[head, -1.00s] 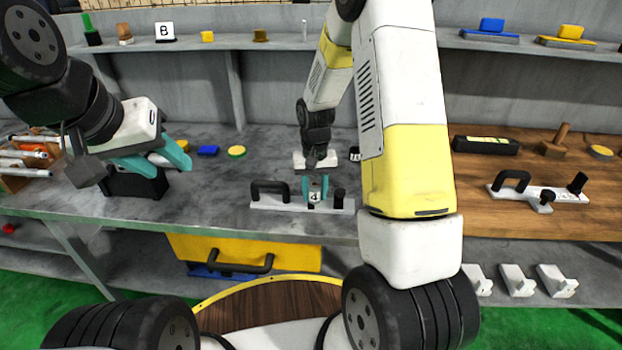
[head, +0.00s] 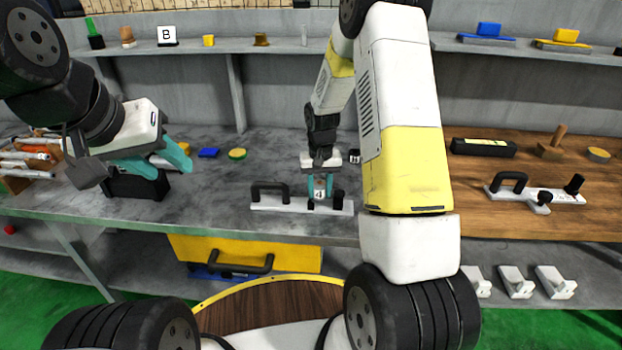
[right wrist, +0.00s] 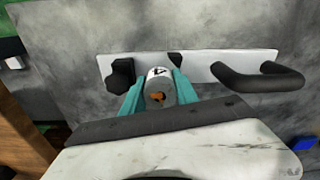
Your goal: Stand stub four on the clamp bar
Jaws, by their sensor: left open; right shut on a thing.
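Stub four, a small grey cylinder with a white label reading 4 (head: 320,194), is between the fingers of my right gripper (head: 320,186). The clamp bar (head: 275,204) is a white plate on the grey bench with a black arched handle at its left and a black knob at its right. The stub is over the bar's middle; I cannot tell whether it touches. In the right wrist view stub four (right wrist: 159,92) is gripped beside the bar's white plate (right wrist: 205,66).
A similar white bar with a black handle (head: 560,196) lies on the wooden bench at right. A shelf with small objects runs along the back.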

